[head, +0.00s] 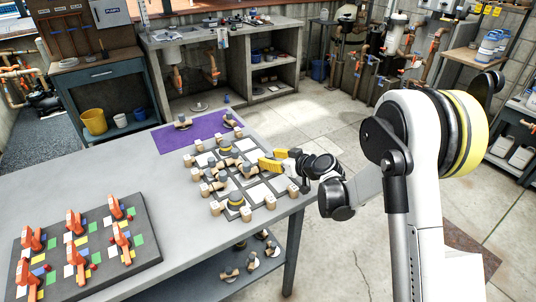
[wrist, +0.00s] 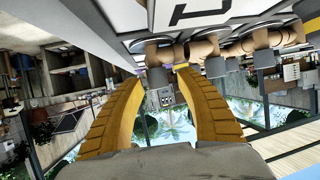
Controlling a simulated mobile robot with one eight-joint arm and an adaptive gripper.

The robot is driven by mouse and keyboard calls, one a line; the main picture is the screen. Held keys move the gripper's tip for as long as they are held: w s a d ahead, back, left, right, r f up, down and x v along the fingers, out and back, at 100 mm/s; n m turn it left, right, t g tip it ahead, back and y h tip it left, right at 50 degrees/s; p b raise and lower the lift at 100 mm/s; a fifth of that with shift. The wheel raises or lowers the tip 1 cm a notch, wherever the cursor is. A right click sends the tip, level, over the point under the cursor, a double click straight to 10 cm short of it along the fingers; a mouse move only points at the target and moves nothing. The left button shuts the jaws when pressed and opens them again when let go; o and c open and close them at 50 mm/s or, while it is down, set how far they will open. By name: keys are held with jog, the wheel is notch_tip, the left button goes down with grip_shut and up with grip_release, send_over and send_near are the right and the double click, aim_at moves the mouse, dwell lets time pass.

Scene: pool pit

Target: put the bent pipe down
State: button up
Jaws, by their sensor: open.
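My gripper (head: 268,161) is low over the right part of a grey grid board (head: 263,204) on the table, its yellow fingers pointing left. Tan pipe pieces with dark grey collars lie on the board. One pipe piece (head: 249,169) is close to the fingertips. In the wrist view, which is upside down, tan pipe pieces (wrist: 203,48) show just beyond the fingertips. I cannot tell which is the bent pipe, or whether a finger touches one.
A purple mat (head: 172,139) with a few pipe pieces lies behind the board. A dark board with orange valves (head: 76,221) is at the left. Bare table (head: 150,171) lies between the boards. More pieces (head: 252,262) sit on the lower shelf.

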jog(key=s+d+r+m+h+p, duration=0.2)
jog(key=s+d+r, duration=0.6)
jog(key=s+r, duration=0.35)
jog(key=s+d+r+m+g+h, duration=0.1)
jog(key=s+d, duration=0.5)
jog(key=s, duration=0.7)
jog(key=s+d+r+m+g+h, duration=0.1)
jog(key=s+d+r+m+h, duration=0.2)
jog(key=s, duration=1)
jog(key=d+m+h, duration=0.2)
jog(key=d+h, duration=0.1)
jog(key=shift+s+d+m+g, duration=0.15)
jog(key=shift+d+m+g, duration=0.15)
jog(key=shift+d, duration=0.05)
jog(key=shift+r, duration=0.1)
